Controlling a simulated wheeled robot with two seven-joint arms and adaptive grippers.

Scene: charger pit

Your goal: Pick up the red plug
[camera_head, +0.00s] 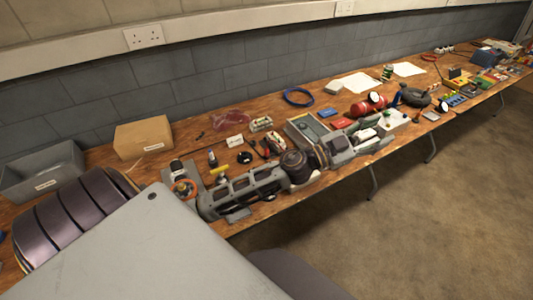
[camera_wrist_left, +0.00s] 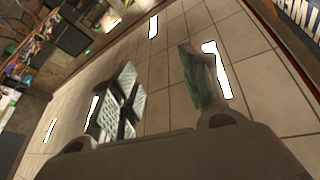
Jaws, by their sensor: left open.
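I cannot pick out the red plug for certain. A small red and black piece (camera_head: 272,143) lies on the wooden workbench (camera_head: 270,212), behind my left arm, too small to identify. My left arm lies low along the front of the bench. My left gripper (camera_head: 374,137) is at its far end, near a white board. In the left wrist view, the left gripper (camera_wrist_left: 162,85) has its two fingers spread, with nothing between them. A pale tiled surface with bright light panels shows beyond. My right gripper is not in view.
A grey bin (camera_head: 45,172) and a cardboard box (camera_head: 143,137) stand at the left. A red cylinder (camera_head: 362,108), a blue cable coil (camera_head: 298,97), a red box (camera_head: 341,123) and a grey tray (camera_head: 306,127) lie behind my arm. The floor (camera_head: 430,210) in front is clear.

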